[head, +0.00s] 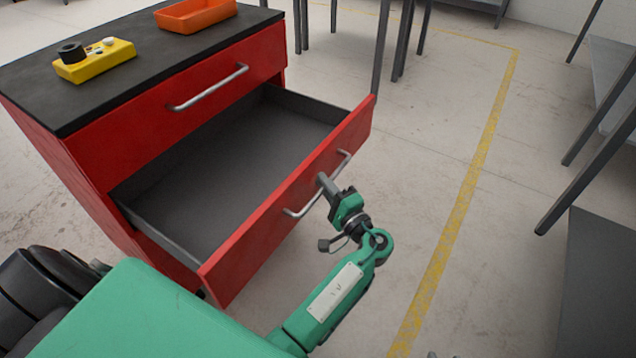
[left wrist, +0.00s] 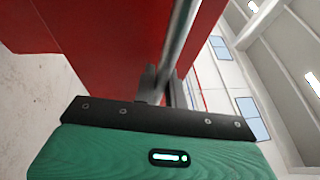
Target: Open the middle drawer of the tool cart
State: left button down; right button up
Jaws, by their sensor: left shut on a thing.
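The red tool cart (head: 95,165) stands at the left of the head view with a black top. Its middle drawer (head: 285,215) is pulled well out, and its dark grey inside looks empty. The top drawer above it is closed. My left gripper (head: 328,186) is shut on the silver handle (head: 301,212) of the middle drawer, near the handle's middle. In the left wrist view the handle bar (left wrist: 178,45) runs between the fingers (left wrist: 158,85), with the red drawer front (left wrist: 100,60) behind.
On the cart top are a yellow box (head: 95,60) with a black knob and an orange tray (head: 195,14). Grey tables or shelves (head: 605,75) stand along the right and back. The floor (head: 430,140) right of the drawer is clear, crossed by a yellow line (head: 462,205).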

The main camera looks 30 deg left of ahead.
pick_arm(q)
jog(key=shift+d, duration=0.15)
jog(key=c, duration=1.5)
grip_release()
jog(key=shift+o, duration=0.2)
jog(key=shift+r, duration=0.1)
